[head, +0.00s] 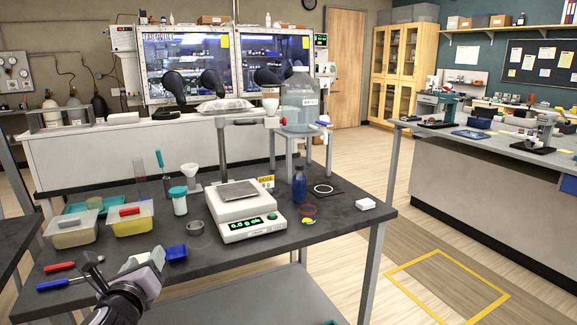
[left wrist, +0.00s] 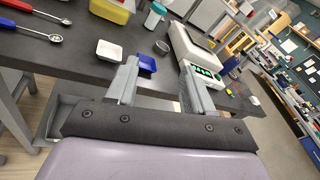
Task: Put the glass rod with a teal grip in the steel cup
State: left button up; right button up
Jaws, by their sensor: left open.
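The glass rod's teal grip (head: 159,158) stands upright at the back left of the dark table, beside a clear glass cylinder (head: 140,171). The rod below the grip is thin and hard to see, and I cannot tell what holds it. My left gripper (head: 128,268) is over the table's front left edge, in front of the cup and well short of the rod. Its two fingers (left wrist: 160,85) are apart with nothing between them. My right gripper is out of view.
A balance (head: 245,212) with a post stands right of the cup. A teal-lidded jar (head: 179,203), white funnel (head: 190,172) and yellow-filled tubs (head: 131,222) stand near the rod. A blue dish (head: 175,253) and red- and blue-handled spoons (head: 60,283) lie near the front.

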pick_arm(q)
jog(key=s+d+f+n+g+h, duration=0.25)
jog(key=s+f+n, duration=0.35)
jog(key=f, duration=0.3)
jog(key=s+d+f+n+g+h, duration=0.1)
jog(key=s+d+f+n+h, duration=0.1)
jog(key=s+d+f+n, duration=0.5)
jog(key=s+a+f+n+g, duration=0.1)
jog(key=s+f+n+g, duration=0.1)
jog(key=s+f+n, duration=0.9)
jog(key=s+n+h, duration=0.1)
jog(key=s+n, duration=0.2)
jog(key=s, duration=0.1)
jog(key=shift+a+f, duration=0.2)
jog(key=shift+f, duration=0.2)
jog(key=shift+s, duration=0.1)
